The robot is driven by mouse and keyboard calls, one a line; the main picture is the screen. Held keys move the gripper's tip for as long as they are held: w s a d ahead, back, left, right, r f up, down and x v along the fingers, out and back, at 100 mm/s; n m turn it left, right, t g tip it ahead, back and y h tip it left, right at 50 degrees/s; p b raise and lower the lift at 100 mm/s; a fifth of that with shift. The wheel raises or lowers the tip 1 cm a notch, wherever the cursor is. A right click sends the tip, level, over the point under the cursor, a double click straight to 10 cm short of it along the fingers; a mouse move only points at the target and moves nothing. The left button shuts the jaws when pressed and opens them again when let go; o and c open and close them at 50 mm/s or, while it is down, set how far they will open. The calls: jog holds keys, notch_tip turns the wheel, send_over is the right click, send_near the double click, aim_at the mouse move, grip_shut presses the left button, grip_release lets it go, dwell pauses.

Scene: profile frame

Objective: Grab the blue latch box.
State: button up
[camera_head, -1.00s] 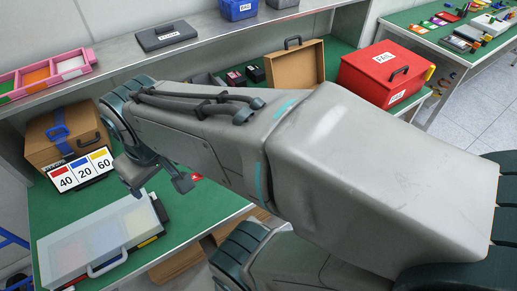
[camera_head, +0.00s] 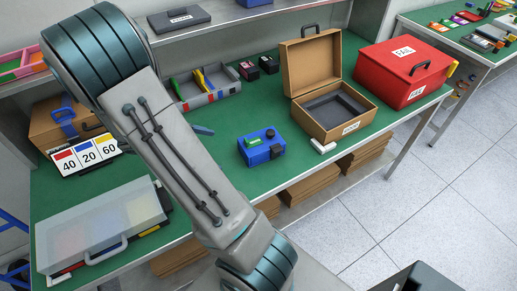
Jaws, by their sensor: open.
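The blue latch box (camera_head: 262,148) is a small blue case with dark latches and a green patch on its top. It sits closed on the green bench top (camera_head: 225,113), just right of my arm and left of the open brown case. Nothing touches it that I can see. My arm crosses the picture from the lower middle to the upper left, and my gripper is hidden behind it. A small blue-grey piece (camera_head: 203,130) shows at the arm's right edge; I cannot tell what it is.
An open brown case (camera_head: 328,83) and a red FAIL box (camera_head: 404,72) stand to the right. A divided grey tray (camera_head: 207,88) is behind. A clear-lidded case (camera_head: 96,225) and number cards (camera_head: 84,156) are left. Bench is clear around the blue box.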

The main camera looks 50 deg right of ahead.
aim_at(243, 148)
jog(key=d+f+n+h, duration=0.1)
jog(key=w+f+n+h, duration=0.1)
jog(key=f, duration=0.1)
jog(key=w+d+f+n, duration=0.1)
jog(key=f, duration=0.1)
jog(key=shift+d+h+b, duration=0.35)
jog(key=shift+h+b, duration=0.05)
jog(key=p+x, duration=0.1)
jog(key=x, duration=0.8)
jog(key=shift+s+d, duration=0.2)
jog(key=shift+d, duration=0.1)
jog(key=shift+p+x, duration=0.7)
jog(key=shift+x, duration=1.4)
jog(key=shift+w+f, duration=0.1)
jog(key=shift+c, duration=0.3)
jog(key=c, duration=1.2)
jog(key=shift+c, duration=0.2)
jog(key=shift+r, duration=0.25)
